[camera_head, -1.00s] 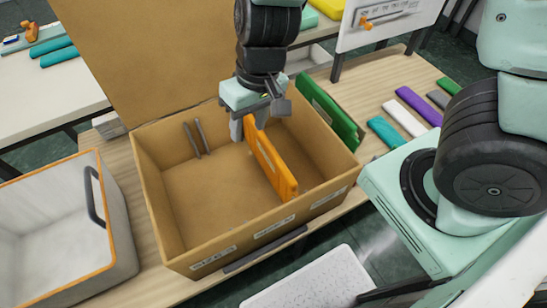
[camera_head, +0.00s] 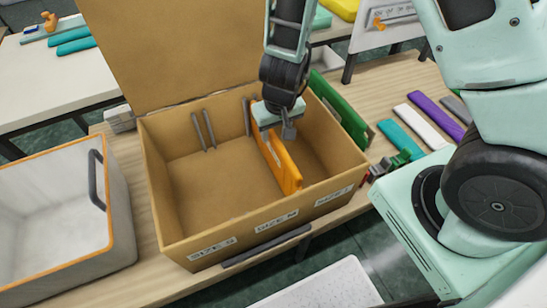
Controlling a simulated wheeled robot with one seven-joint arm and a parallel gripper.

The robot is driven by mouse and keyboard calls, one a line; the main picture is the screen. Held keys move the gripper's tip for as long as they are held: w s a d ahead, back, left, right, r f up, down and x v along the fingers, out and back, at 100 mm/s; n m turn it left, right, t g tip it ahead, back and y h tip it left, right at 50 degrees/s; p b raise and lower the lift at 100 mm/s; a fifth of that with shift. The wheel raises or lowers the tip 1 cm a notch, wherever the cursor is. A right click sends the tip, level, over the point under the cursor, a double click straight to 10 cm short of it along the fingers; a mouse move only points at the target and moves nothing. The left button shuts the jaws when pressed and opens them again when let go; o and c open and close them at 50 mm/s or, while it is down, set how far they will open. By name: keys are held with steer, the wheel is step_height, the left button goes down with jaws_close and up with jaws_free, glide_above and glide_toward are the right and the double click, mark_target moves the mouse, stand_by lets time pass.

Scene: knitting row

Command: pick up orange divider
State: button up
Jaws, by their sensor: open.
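The orange divider (camera_head: 282,163) stands upright inside the cardboard box (camera_head: 215,245), running from the back wall toward the front. My gripper (camera_head: 272,132) points down over the box at the divider's upper middle part. The gripper is open, and its body hides part of the divider's top edge. The fingers are small and partly hidden, so I cannot tell whether they touch the divider.
Grey slot rails (camera_head: 203,130) line the box's back wall. A green divider (camera_head: 340,112) stands outside the box's right side. A grey bin with an orange rim (camera_head: 112,200) stands at left. Coloured strips (camera_head: 435,115) lie on the table at right.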

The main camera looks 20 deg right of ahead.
mark_target(273, 155)
steer(key=f+b, duration=0.1)
steer(key=f, duration=0.1)
steer(key=f+b, duration=0.1)
steer(key=f, duration=0.3)
steer(key=shift+w+a+b, duration=0.2)
steer(key=shift+w+b, duration=0.2)
steer(key=shift+r, duration=0.1)
jaws_close()
